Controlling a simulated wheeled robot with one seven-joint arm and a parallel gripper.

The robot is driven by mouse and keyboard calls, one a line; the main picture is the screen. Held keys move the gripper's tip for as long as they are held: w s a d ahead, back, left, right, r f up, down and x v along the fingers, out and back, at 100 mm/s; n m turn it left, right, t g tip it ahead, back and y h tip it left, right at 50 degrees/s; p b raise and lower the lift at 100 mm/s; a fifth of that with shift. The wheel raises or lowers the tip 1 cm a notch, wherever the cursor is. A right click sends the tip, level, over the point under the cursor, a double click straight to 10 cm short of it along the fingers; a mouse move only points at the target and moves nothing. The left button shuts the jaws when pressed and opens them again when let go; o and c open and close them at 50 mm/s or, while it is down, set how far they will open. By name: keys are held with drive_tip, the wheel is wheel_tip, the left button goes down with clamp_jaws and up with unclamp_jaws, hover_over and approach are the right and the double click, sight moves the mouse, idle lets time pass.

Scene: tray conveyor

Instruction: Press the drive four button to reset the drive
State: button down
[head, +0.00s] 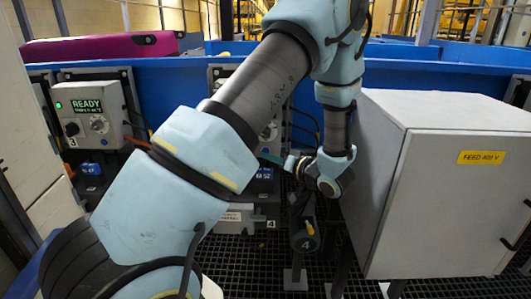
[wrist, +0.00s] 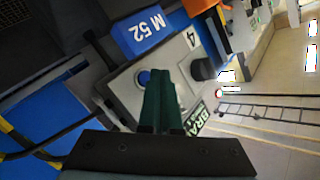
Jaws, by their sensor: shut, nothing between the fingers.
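The drive four panel, a grey box with a "4" label, fills the middle of the wrist view (wrist: 123,88), turned sideways. A round blue button (wrist: 143,77) sits on it, beside my fingertips. A black knob (wrist: 203,68) is on the other side of them. A green-lettered display (wrist: 195,119) reads "BRA", the rest hidden by my fingers. My gripper (wrist: 160,74) has green fingers, shut and empty, pointing at the panel close to the button; I cannot tell whether they touch it. In the head view my arm hides most of this panel.
A blue "M 52" block (wrist: 142,32) adjoins the panel; it also shows in the head view (head: 263,178). The drive three box (head: 92,112) with a "READY" display stands left. A large grey "FEED 400 V" cabinet (head: 440,190) stands close right of my gripper.

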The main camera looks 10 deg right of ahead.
drive_tip(key=shift+w, duration=0.1)
drive_tip(key=shift+w+p, duration=0.3)
drive_tip(key=shift+w, duration=0.05)
drive_tip(key=shift+w+d, duration=0.15)
drive_tip(key=shift+w, duration=0.25)
idle(0.9)
drive_tip(key=shift+s, duration=0.15)
drive_tip(key=shift+s+a+p, duration=0.2)
drive_tip(key=shift+s+p, duration=0.35)
drive_tip(key=shift+s, duration=0.15)
drive_tip(key=shift+s, duration=0.1)
drive_tip(key=s, duration=0.2)
drive_tip(key=s+a+p, duration=0.1)
drive_tip(key=s, duration=0.1)
drive_tip(key=shift+s, duration=0.35)
drive_tip(key=shift+d, duration=0.1)
idle(0.4)
